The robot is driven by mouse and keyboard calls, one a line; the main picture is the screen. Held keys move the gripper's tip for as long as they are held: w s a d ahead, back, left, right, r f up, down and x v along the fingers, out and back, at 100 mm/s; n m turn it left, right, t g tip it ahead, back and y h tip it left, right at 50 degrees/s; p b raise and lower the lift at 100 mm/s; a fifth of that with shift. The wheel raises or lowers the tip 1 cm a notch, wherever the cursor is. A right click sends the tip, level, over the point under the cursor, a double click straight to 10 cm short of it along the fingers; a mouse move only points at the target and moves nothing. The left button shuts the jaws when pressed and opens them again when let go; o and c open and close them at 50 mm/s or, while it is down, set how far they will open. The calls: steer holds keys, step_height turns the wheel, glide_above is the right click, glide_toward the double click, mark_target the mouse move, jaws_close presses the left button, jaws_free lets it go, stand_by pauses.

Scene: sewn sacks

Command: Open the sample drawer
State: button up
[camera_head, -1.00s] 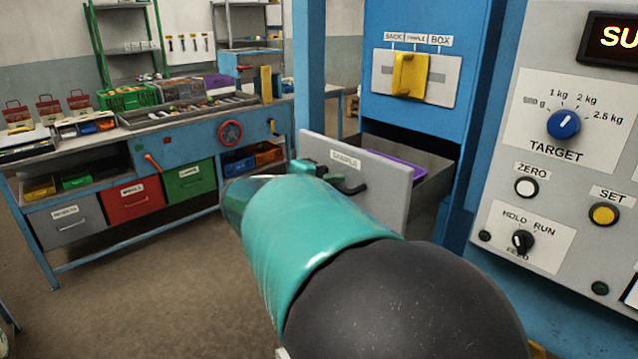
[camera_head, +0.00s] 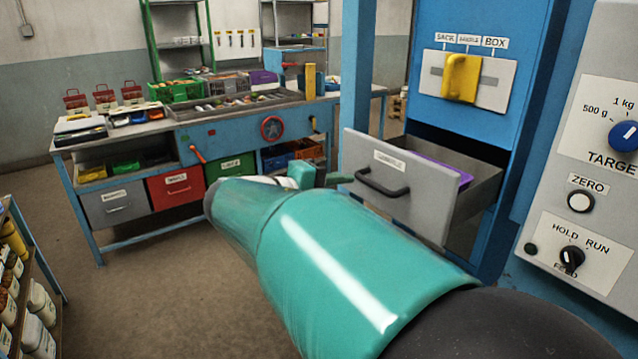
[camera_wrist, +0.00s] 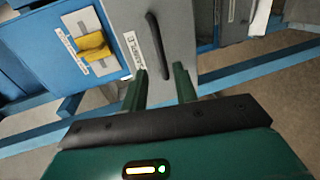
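The sample drawer (camera_head: 430,205) stands pulled out of the blue cabinet, its grey front labelled and its inside partly visible. A purple item (camera_head: 452,172) lies in it. Its dark bar handle (camera_head: 383,186) is on the front; in the wrist view the handle (camera_wrist: 158,45) lies ahead of the fingers. My gripper (camera_head: 322,175) is just left of the drawer front, apart from the handle. In the wrist view my gripper (camera_wrist: 160,70) has its two green fingers spread, with nothing between them. My teal arm hides part of the floor below.
A yellow selector lever (camera_head: 461,78) sits above the drawer. A grey control panel (camera_head: 600,150) with knobs stands at the right. A blue workbench (camera_head: 225,137) with bins is behind at the left. A bottle shelf (camera_head: 30,290) is at the lower left. The floor between is clear.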

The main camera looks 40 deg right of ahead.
steer(key=v, duration=0.4)
stand_by(0.4)
steer(key=s+a+f+t+y, duration=0.2)
steer(key=a+f+y, duration=0.2)
steer(key=a, duration=0.4)
steer(key=s+a+f+n+t+y, duration=0.1)
steer(key=a+f+t+y, duration=0.2)
steer(key=a+f+y, duration=0.2)
steer(key=s+a+f+t+y, duration=0.2)
steer(key=a+f+y, duration=0.3)
steer(key=a, duration=0.6)
steer(key=shift+s+a+f+n+t+y, duration=0.25)
steer(key=shift+n+t+y, duration=0.2)
steer(key=shift+y, duration=0.25)
steer(key=shift+d, duration=0.25)
